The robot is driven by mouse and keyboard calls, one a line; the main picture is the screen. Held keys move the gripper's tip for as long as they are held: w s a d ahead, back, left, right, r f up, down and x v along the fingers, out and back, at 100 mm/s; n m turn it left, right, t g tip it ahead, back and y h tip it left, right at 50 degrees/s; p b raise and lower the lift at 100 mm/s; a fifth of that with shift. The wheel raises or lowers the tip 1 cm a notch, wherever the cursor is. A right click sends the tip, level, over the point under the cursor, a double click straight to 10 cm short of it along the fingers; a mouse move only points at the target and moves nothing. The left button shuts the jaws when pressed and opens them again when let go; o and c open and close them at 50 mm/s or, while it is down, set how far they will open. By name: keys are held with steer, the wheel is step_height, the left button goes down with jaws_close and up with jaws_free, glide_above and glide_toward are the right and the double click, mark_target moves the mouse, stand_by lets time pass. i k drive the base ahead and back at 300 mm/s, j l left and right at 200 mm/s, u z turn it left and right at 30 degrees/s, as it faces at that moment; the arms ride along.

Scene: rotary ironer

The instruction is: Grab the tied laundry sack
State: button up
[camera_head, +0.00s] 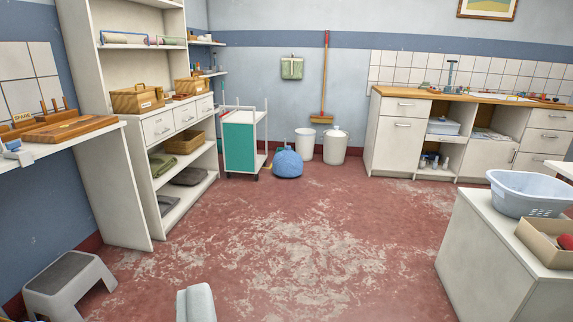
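The tied laundry sack (288,164) is a round blue bundle, gathered at its top. It rests on the red floor near the back wall, a little right of the green-sided cart and in front of two white bins. Its front and sides show freely, and nothing is touching it from the front. My gripper cannot be made out in this view. A pale grey rounded piece (196,303) shows at the bottom edge, and I cannot tell what it is.
The worn floor (310,235) is clear up to the sack. A cart (240,145), bins (334,148) and broom (324,90) stand near it. Shelving (130,190) and a step stool (68,285) line the left. A white cabinet (490,260) with a basin (530,192) stands right.

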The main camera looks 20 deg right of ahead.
mark_target(288, 163)
steer(key=i+l+z, duration=0.3)
steer(key=i, duration=0.2)
steer(key=i+l+z, duration=0.15)
steer(key=i+z, duration=0.15)
steer(key=i, duration=0.25)
steer(key=i+z, duration=0.3)
steer(key=i, duration=3.5)
steer(key=i+l+u, duration=0.2)
steer(key=i, duration=0.35)
steer(key=i+u, duration=0.2)
steer(key=i, duration=0.35)
steer(key=i+l+u, duration=0.15)
steer(key=i+l, duration=0.15)
steer(key=i, duration=0.2)
steer(key=i+l+u, duration=0.55)
steer(key=i, duration=0.2)
